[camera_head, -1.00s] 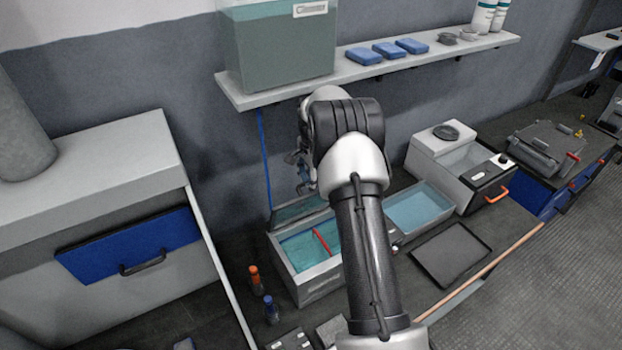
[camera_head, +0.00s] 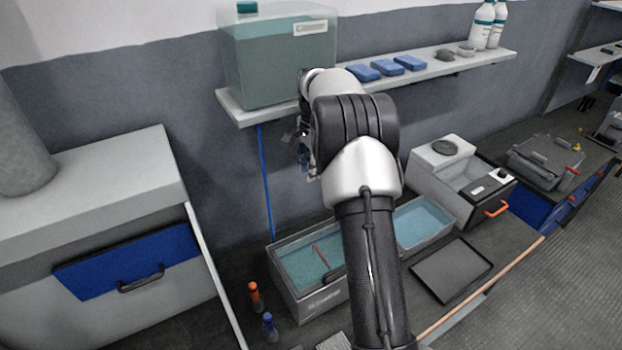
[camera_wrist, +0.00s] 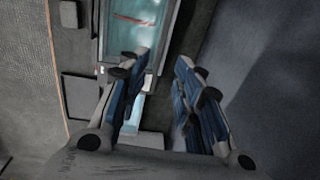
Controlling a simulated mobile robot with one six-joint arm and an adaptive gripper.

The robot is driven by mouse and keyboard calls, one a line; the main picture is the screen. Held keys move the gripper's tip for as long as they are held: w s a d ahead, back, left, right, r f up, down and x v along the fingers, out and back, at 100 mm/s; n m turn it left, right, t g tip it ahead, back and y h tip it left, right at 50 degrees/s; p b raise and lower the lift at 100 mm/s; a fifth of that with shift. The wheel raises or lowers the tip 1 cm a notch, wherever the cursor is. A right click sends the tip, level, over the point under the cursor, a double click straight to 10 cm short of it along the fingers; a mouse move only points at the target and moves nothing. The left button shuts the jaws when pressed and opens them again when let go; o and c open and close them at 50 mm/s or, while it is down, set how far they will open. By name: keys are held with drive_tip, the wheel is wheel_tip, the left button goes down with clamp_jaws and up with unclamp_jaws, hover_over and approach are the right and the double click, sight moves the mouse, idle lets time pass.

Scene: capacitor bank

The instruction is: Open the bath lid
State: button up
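The bath (camera_head: 322,301) is a grey tub with blue-green liquid, on the bench below my arm. A reddish bar (camera_head: 321,257) shows inside it, pale and dulled. No raised lid shows behind the bath; a clear lid seems to lie over it, though its edges are hard to tell. In the wrist view the bath (camera_wrist: 99,38) is at the top, with the pale bar (camera_wrist: 134,18) and streaks of reflection. My gripper (camera_wrist: 163,62) is open and empty, its fingers apart. In the head view it (camera_head: 305,150) hangs above the bath near the wall, partly hidden by my arm.
A second blue-liquid basin (camera_head: 424,224), a black tray (camera_head: 450,270) and a device with an orange handle (camera_head: 455,180) stand to the right. The wall shelf (camera_head: 420,69) with a large tank (camera_head: 275,62) is close to my arm. Small bottles (camera_head: 256,297) stand left of the bath.

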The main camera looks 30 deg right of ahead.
drive_tip(key=shift+s+r, duration=0.1)
drive_tip(key=shift+r, duration=0.25)
